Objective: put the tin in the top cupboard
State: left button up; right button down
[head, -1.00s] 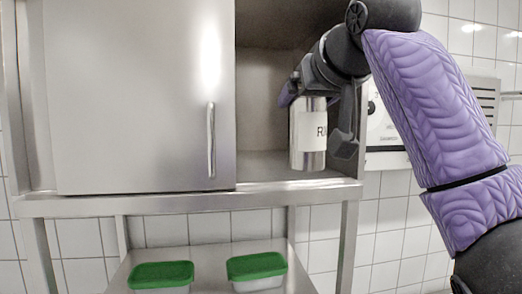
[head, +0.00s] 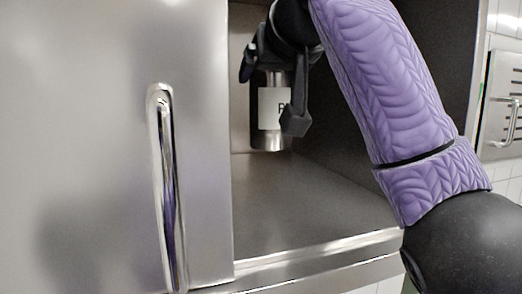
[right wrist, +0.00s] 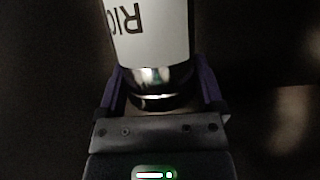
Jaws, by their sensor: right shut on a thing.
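The tin (head: 268,108) is a metal cylinder with a white label, upright in the head view inside the open right part of the top cupboard (head: 310,205). My right gripper (head: 275,62) is shut on its upper part. The tin's bottom appears to be a little above the cupboard floor. In the right wrist view the tin (right wrist: 150,35) sits between the two fingers of my right gripper (right wrist: 160,90), its label letters upside down. My left gripper is not in view.
A closed steel door (head: 90,140) with a long upright handle (head: 167,190) covers the left part of the cupboard. The cupboard's right wall stands close to my right arm. The shelf floor below and in front of the tin is bare.

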aim_at(271, 124)
jog(key=f, duration=0.1)
jog(key=s+f, duration=0.1)
jog(key=f, duration=0.1)
jog(key=shift+s, duration=0.2)
jog(key=f, duration=0.1)
jog(key=w+f, duration=0.1)
jog(key=f, duration=0.1)
jog(key=shift+w+d+f, duration=0.15)
jog(key=shift+d+f, duration=0.15)
jog(key=shift+d, duration=0.05)
jog(key=shift+a+f, duration=0.15)
jog(key=shift+f, duration=0.2)
jog(key=shift+a, duration=0.1)
jog(key=shift+s, duration=0.3)
jog(key=shift+c, duration=0.2)
grip_release()
jog(key=shift+w, duration=0.1)
jog(key=shift+o, duration=0.2)
jog(key=shift+w, duration=0.1)
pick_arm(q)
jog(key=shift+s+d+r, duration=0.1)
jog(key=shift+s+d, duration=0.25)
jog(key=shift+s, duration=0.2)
